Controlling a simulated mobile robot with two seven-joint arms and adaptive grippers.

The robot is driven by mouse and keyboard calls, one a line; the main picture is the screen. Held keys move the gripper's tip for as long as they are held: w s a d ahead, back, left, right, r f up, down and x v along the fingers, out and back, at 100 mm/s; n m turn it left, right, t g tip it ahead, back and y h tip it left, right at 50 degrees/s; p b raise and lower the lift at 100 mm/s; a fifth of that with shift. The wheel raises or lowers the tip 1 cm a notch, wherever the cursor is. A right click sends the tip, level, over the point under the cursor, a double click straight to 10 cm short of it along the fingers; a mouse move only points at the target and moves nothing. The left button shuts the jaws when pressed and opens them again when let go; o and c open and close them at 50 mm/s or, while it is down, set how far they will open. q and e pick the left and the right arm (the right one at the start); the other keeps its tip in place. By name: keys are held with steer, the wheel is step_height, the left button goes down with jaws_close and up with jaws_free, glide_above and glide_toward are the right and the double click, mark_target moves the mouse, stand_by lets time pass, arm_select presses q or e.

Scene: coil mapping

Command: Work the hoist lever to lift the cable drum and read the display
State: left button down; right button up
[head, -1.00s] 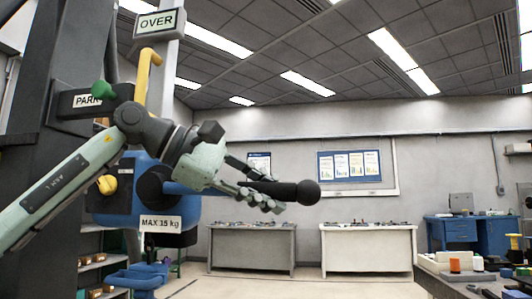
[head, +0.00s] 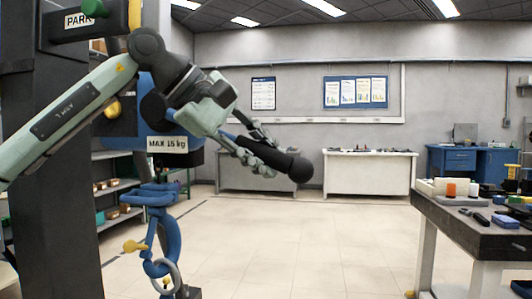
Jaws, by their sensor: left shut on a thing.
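The hoist is a blue body (head: 160,122) labelled "MAX 15 kg", mounted by a dark column. Its lever has a black grip with a round ball end (head: 300,169), which points right and slopes down. My left gripper (head: 262,152) is shut on the lever's grip, with its fingers around it just short of the ball. Below the hoist hangs a blue hook (head: 172,235) with a yellow latch, and a metal ring (head: 163,275) is at its bottom. What lies below the ring is cut off by the frame. The display is out of view. My right gripper is not in view.
A workbench (head: 470,232) with small parts stands at the right. A white table (head: 370,175) and a grey table (head: 250,176) are at the back wall, with a blue desk (head: 455,160) beyond. Shelves (head: 122,190) stand behind the hoist. The middle floor is clear.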

arm_select(q)
steer(key=c, duration=1.2)
jaws_free()
steer(key=v, duration=1.2)
steer(key=shift+r, duration=0.1)
